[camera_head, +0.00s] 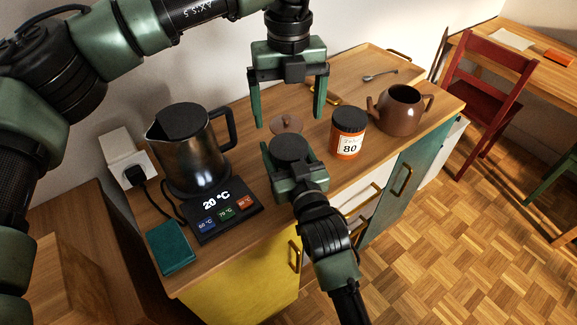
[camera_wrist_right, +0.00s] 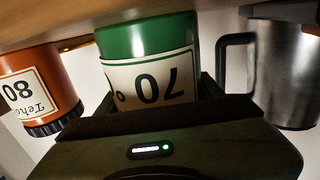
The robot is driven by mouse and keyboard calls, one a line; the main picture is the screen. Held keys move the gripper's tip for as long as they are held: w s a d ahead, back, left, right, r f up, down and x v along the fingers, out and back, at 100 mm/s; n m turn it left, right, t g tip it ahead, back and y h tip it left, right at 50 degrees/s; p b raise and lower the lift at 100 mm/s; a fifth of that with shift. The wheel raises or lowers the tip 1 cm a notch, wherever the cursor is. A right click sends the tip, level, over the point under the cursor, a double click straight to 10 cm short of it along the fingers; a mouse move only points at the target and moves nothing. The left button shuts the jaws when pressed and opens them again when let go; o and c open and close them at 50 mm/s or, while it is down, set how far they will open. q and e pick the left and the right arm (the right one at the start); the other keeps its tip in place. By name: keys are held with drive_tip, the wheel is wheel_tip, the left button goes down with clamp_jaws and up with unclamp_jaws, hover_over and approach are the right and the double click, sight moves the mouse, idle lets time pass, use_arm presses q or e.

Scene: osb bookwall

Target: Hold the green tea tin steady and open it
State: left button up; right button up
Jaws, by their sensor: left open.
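The green tea tin, labelled 70, shows upside down in the right wrist view (camera_wrist_right: 150,45). Its lower end appears to meet the wooden counter. In the head view its dark lid (camera_head: 290,149) shows, while most of its body is hidden behind my right gripper. My right gripper (camera_head: 288,160) reaches in from the front, its fingers on either side of the tin and closed against it. My left gripper (camera_head: 288,120) is above and behind the tin, pointing down, with fingers wide apart and nothing between them.
An orange tin labelled 80 (camera_head: 347,141) stands right of the green tin. A brown teapot (camera_head: 400,112) is farther right, its loose lid (camera_head: 286,123) behind the green tin. A kettle (camera_head: 188,150) and temperature panel (camera_head: 225,212) are left, near a teal box (camera_head: 171,247).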

sight(289, 146)
clamp_jaws()
use_arm(q)
drive_tip(key=m, duration=0.4)
drive_tip(key=shift+m, duration=0.4)
drive_tip(key=m, duration=0.8)
drive_tip(key=shift+m, duration=0.4)
drive_tip(key=m, duration=0.8)
drive_tip(key=shift+m, duration=0.3)
drive_tip(key=m, duration=0.8)
drive_tip(key=shift+m, duration=0.4)
drive_tip(key=m, duration=0.4)
drive_tip(key=shift+m, duration=0.3)
drive_tip(key=shift+f, duration=4.05)
